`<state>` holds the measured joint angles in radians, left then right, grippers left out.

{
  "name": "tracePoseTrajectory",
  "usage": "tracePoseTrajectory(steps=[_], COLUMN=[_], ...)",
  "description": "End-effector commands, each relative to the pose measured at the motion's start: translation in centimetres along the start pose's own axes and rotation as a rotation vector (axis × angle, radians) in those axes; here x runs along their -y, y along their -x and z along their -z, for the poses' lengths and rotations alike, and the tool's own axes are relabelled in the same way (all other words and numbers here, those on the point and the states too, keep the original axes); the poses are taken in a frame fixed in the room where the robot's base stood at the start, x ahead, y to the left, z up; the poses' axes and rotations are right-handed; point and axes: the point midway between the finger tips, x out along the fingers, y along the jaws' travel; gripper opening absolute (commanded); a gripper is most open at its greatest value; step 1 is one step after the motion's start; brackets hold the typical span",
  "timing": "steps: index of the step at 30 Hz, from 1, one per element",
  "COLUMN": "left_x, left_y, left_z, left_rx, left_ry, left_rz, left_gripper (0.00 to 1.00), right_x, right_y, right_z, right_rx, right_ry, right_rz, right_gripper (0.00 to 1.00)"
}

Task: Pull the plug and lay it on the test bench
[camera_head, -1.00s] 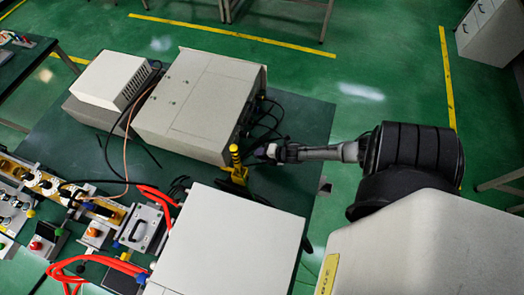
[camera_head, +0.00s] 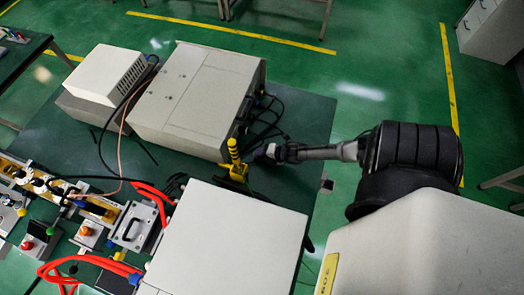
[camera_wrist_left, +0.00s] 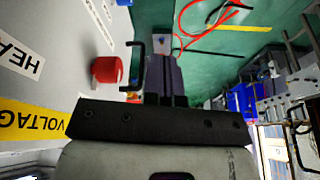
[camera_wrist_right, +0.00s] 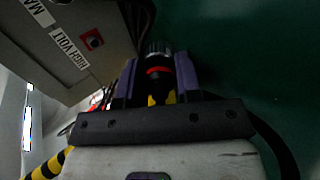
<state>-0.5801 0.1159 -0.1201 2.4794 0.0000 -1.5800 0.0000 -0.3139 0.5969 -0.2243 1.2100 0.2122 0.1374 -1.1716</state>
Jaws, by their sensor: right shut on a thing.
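The plug (camera_wrist_right: 158,72) is black with a red ring and a ridged grey end. In the right wrist view it sits between the two fingers of my right gripper (camera_wrist_right: 157,84), which is shut on it. In the head view my right gripper (camera_head: 268,152) is low over the right part of the dark green test bench (camera_head: 306,118), beside a yellow upright piece. The plug is too small to make out there. My left gripper (camera_wrist_left: 166,72) shows only in its own wrist view, fingers together and nothing visible between them.
A large grey cabinet (camera_head: 190,90) with black cables stands behind the yellow piece (camera_head: 234,155). A white-topped box (camera_head: 225,240) stands in front. A labelled panel (camera_wrist_right: 75,45) is close left of my right gripper. Bare bench lies right of the grey cabinet.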

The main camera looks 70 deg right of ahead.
Motion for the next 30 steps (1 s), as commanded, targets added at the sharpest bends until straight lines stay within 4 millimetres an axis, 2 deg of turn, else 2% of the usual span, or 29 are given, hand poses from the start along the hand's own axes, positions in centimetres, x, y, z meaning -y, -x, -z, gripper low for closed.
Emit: tracePoseTrajectory(steps=[3, 4, 13, 30], left_x=[0.14, 0.17, 0.29, -0.11], left_y=[0.03, 0.03, 0.01, -0.03], left_z=[-0.02, -0.03, -0.06, 0.02], left_rx=[0.001, 0.001, 0.001, -0.001], left_ry=[-0.005, -0.006, -0.010, 0.004], left_rz=[0.004, 0.004, 0.008, -0.003], left_gripper=[0.00, 0.00, 0.00, 0.00], right_x=[-0.05, -0.05, 0.10, 0.65], right_y=[0.01, 0.01, 0.02, 0.21], right_z=[-0.01, -0.01, -0.03, -0.03], right_rx=[0.000, 0.000, 0.001, 0.003], right_ry=[0.000, 0.000, 0.000, 0.000], right_rz=[-0.001, -0.001, 0.003, 0.014], right_gripper=[0.00, 0.33, 0.62, 0.62])
